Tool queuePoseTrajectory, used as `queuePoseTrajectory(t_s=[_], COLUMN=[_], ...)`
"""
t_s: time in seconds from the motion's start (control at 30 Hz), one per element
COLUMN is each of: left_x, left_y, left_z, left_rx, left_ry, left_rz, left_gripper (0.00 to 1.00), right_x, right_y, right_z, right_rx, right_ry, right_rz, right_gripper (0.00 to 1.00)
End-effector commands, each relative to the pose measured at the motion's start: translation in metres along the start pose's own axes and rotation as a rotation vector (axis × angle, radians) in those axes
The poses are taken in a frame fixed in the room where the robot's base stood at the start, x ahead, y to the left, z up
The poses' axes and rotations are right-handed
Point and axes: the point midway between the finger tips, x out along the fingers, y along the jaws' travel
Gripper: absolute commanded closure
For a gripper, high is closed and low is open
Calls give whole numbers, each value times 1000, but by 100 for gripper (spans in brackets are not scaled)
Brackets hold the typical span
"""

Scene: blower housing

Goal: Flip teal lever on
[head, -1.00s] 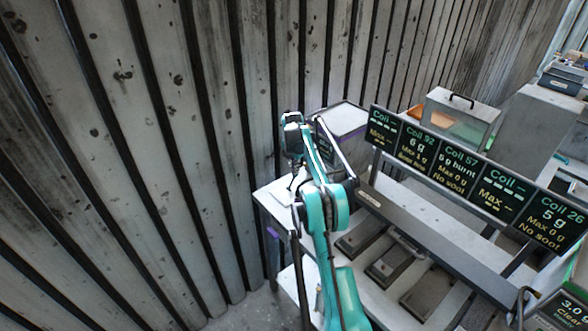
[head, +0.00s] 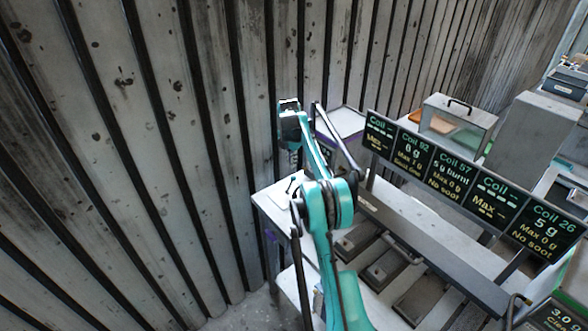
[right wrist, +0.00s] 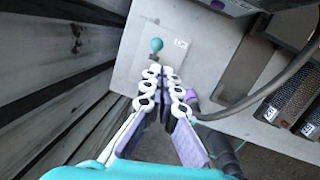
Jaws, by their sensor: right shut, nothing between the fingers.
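The teal lever shows in the right wrist view as a round teal knob (right wrist: 156,45) on a stem, mounted on a pale plate (right wrist: 178,30) on the grey bench top. My right gripper (right wrist: 165,72) is shut and empty. Its fingertips show just below the knob in that view; whether they touch the lever I cannot tell. In the head view my right arm reaches over the far left end of the bench (head: 268,200), with its wrist high. The lever is too small to make out surely there. My left gripper is not in view.
A corrugated metal wall (head: 190,150) stands close to the left. A row of coil readout screens (head: 445,175) stands along the bench at right. A dark cable (right wrist: 270,88) and mesh-topped blocks (right wrist: 290,98) lie to the right in the wrist view.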

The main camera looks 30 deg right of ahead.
Motion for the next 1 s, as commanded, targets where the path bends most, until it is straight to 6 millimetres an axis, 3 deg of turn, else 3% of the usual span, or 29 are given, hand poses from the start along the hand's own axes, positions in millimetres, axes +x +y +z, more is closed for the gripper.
queuePoseTrajectory(t_s=[0.1, 0.3, 1.0], left_x=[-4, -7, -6], left_y=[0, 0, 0], left_z=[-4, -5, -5], left_rx=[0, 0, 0], left_ry=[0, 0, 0], left_rz=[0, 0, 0], left_gripper=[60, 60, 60], right_x=[-24, -45, -52], right_y=[0, -1, 0], right_z=[4, 10, 7], right_rx=[-2, -2, 12], right_ry=[0, 0, -1], right_rz=[1, 0, 4], right_gripper=[100, 100, 100])
